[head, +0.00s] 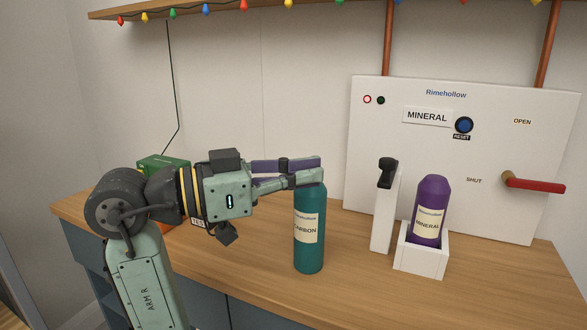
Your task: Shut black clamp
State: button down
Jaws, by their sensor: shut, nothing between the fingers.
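The black clamp (387,172) sits on top of a white post (383,222), standing upright to the left of the purple MINERAL bottle (430,200). It does not reach over the bottle. The bottle stands in a white square holder (421,258) on the counter. My gripper (319,169) is shut and empty, pointing right. In the picture its fingertips are at the top of the teal CARBON bottle (309,250) and left of the clamp, apart from it. I cannot tell whether the fingers touch the teal bottle. The fingers hide part of its top.
A white Rimehollow panel (440,160) stands behind the holder. It has a red lever (535,184) lying sideways near SHUT, a blue reset button (464,125) and a lit red lamp (367,99). A green box (163,162) is behind my arm. The wooden counter (355,290) is clear in front.

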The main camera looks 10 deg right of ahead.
aim_at(380, 165)
jog(key=w+d+p, duration=0.1)
jog(key=d+p, duration=0.1)
jog(key=d, duration=0.7)
jog(key=shift+w+d+p, duration=0.15)
jog(key=shift+w+p, duration=0.15)
jog(key=shift+w, duration=0.1)
jog(key=shift+d, duration=0.1)
jog(key=shift+s+d+n+t, duration=0.15)
jog(key=shift+s+n+t, duration=0.15)
jog(key=shift+s+t, duration=0.15)
jog(key=shift+w, duration=0.15)
